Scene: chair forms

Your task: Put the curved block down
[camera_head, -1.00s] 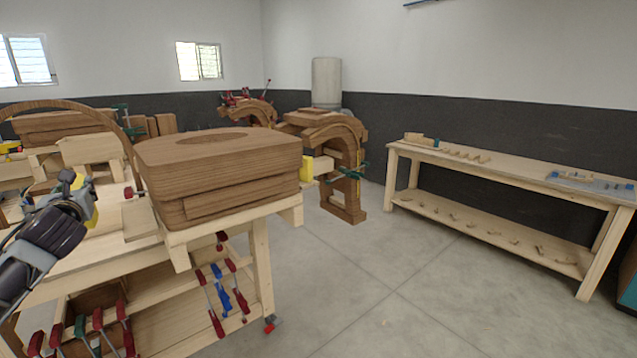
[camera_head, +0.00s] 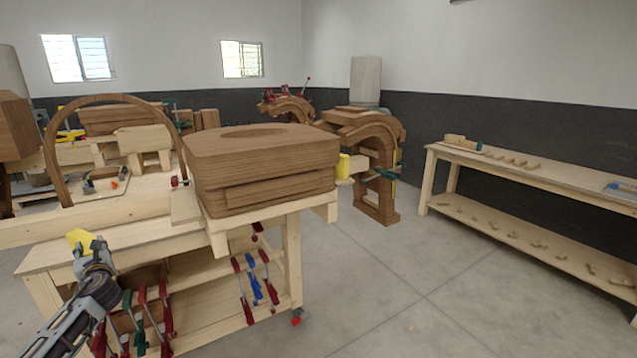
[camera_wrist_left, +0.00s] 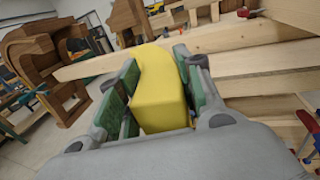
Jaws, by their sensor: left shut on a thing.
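The curved block (camera_wrist_left: 160,92) is yellow and sits between the green-padded fingers of my left gripper (camera_wrist_left: 158,100) in the left wrist view. In the head view my left gripper (camera_head: 85,246) is at the lower left, with the yellow block (camera_head: 79,237) showing small at its tip. The gripper is shut on the block. In the head view they appear in front of the pale wooden workbench (camera_head: 150,238), near its left part; whether the block touches it I cannot tell. My right gripper is not in view.
A large stacked brown wood form (camera_head: 262,165) stands on the bench, with a thin wooden arch (camera_head: 56,160) to its left. Several clamps (camera_head: 255,285) hang below. Another yellow piece (camera_head: 343,166) is at the bench's right end. A long side table (camera_head: 530,172) stands right; the floor between is clear.

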